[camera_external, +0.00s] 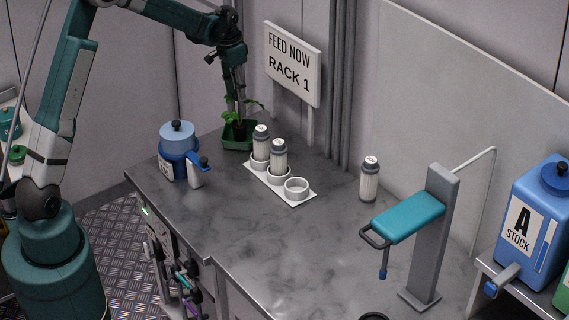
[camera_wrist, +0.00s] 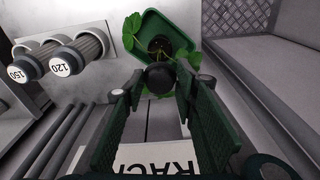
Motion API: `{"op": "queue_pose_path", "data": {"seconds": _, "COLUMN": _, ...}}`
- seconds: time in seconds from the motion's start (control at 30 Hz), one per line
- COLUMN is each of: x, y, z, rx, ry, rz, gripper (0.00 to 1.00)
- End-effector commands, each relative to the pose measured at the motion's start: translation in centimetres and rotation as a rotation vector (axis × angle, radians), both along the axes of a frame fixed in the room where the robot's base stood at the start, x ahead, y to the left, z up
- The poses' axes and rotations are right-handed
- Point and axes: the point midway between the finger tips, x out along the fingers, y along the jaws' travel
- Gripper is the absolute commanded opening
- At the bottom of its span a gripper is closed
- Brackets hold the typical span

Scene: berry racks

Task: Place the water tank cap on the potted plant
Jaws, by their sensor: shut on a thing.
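The potted plant, with green leaves in a green square pot (camera_external: 240,143), stands at the back of the counter. The pot (camera_wrist: 148,30) also shows at the top of the wrist view. My gripper (camera_external: 238,105) points down over the plant, among its leaves. In the wrist view its fingers (camera_wrist: 160,82) are shut on a dark round cap (camera_wrist: 160,75), which looks like the water tank cap. The cap covers part of the plant's middle. I cannot tell whether it touches the soil or pot.
A blue tank (camera_external: 178,150) stands left of the plant. A white rack (camera_external: 297,190) with two grey-capped bottles stands to its right. The "FEED NOW RACK 1" sign (camera_external: 292,62) rises close behind. A teal-topped stand (camera_external: 409,219) is farther right. The front-middle counter is clear.

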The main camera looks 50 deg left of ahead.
Motion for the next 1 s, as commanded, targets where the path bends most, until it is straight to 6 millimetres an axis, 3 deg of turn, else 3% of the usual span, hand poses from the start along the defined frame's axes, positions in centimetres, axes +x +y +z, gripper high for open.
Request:
{"op": "queue_pose_path", "data": {"seconds": 0.43, "x": 0.0, "y": 0.0, "z": -0.5, "rx": 0.000, "ry": 0.000, "rz": 0.000, "gripper": 0.22}}
{"op": "queue_pose_path", "data": {"seconds": 0.8, "x": 0.0, "y": 0.0, "z": -5.0, "rx": 0.000, "ry": 0.000, "rz": 0.000, "gripper": 0.22}}
{"op": "queue_pose_path", "data": {"seconds": 1.0, "x": 0.0, "y": 0.0, "z": -6.3, "rx": 0.000, "ry": 0.000, "rz": 0.000, "gripper": 0.22}}
